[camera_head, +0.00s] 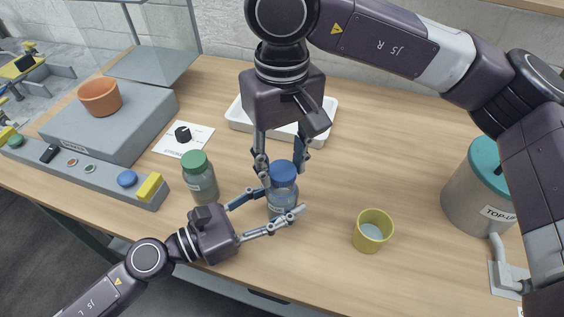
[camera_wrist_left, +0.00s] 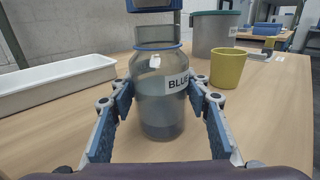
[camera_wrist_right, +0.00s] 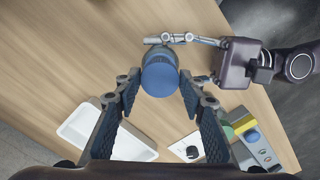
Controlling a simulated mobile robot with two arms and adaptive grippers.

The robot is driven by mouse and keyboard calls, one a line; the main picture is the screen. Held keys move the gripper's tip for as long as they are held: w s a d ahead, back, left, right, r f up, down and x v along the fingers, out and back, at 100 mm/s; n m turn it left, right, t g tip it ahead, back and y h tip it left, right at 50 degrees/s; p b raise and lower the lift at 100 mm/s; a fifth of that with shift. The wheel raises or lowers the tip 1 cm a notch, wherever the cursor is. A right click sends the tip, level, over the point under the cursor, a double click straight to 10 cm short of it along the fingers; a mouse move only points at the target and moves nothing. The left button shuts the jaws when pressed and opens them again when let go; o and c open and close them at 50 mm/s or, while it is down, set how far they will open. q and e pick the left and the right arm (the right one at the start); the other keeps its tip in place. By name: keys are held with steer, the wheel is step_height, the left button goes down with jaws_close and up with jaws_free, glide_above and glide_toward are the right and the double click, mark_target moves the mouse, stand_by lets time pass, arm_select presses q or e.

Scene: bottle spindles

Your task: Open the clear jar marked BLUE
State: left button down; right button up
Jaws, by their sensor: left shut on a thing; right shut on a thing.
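The clear jar marked BLUE (camera_head: 283,203) stands upright near the table's front edge; its label faces right in the left wrist view (camera_wrist_left: 160,105). My left gripper (camera_head: 277,208) is shut around the jar's body. The jar's blue lid (camera_head: 283,173) is between the fingers of my right gripper (camera_head: 281,166), which comes down from above and is shut on it. The lid also shows from above in the right wrist view (camera_wrist_right: 160,77).
A green-capped jar (camera_head: 200,181) stands left of the BLUE jar. A yellow cup (camera_head: 373,231) stands to the right, before a teal-lidded TOP-UP canister (camera_head: 472,200). A white tray (camera_head: 236,118) lies behind. A grey box with a terracotta pot (camera_head: 99,97) and a button panel (camera_head: 80,168) are left.

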mark_target(282, 170)
steer(key=shift+r, duration=1.95)
arm_select(q)
steer(key=c, duration=1)
jaws_free()
steer(key=shift+a, duration=0.15)
